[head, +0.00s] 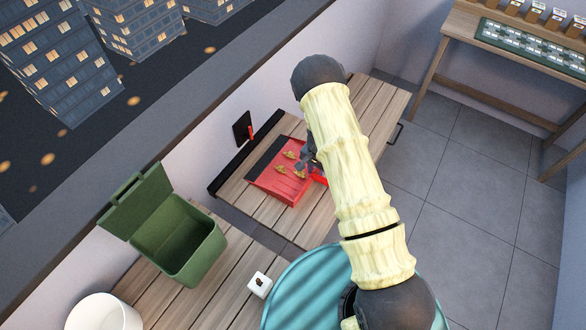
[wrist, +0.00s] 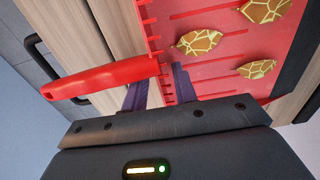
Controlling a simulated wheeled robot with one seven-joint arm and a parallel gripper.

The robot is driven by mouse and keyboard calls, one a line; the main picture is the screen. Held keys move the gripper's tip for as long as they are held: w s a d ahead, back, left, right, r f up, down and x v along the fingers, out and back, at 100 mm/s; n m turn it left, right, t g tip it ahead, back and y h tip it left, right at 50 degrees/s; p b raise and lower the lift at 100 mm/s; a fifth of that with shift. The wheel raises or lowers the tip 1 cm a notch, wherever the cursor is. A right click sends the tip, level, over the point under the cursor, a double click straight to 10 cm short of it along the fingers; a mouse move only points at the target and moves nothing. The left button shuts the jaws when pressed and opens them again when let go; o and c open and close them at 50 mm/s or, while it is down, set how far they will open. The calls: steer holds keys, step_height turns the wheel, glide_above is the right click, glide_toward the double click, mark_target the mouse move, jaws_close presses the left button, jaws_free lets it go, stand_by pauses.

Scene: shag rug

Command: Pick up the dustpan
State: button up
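The red dustpan (head: 268,178) lies on the wooden bench with several gold patterned pieces on it. In the wrist view the pan (wrist: 215,85) fills the upper right, and its red handle (wrist: 95,83) points left from its toothed edge. My gripper (head: 308,158) is low over the handle end of the pan. In the wrist view my gripper's dark fingers (wrist: 160,82) are apart, one on each side of the toothed edge near the handle's base. I cannot tell whether they touch it. My arm hides part of the handle in the head view.
A green open bin (head: 178,245), a small white cube (head: 259,285) and a white round container (head: 104,314) stand on the nearer wooden surface. A teal round surface (head: 300,290) is below my arm. A black and red item (head: 242,128) is by the wall. Grey floor is clear at right.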

stand_by(0.4)
jaws_close()
steer(key=shift+r, duration=0.15)
steer(key=shift+w+r, duration=0.1)
steer(key=shift+r, duration=0.55)
step_height(320, 180, up, 9)
steer(key=shift+f+b, duration=0.2)
steer(key=shift+b, duration=0.8)
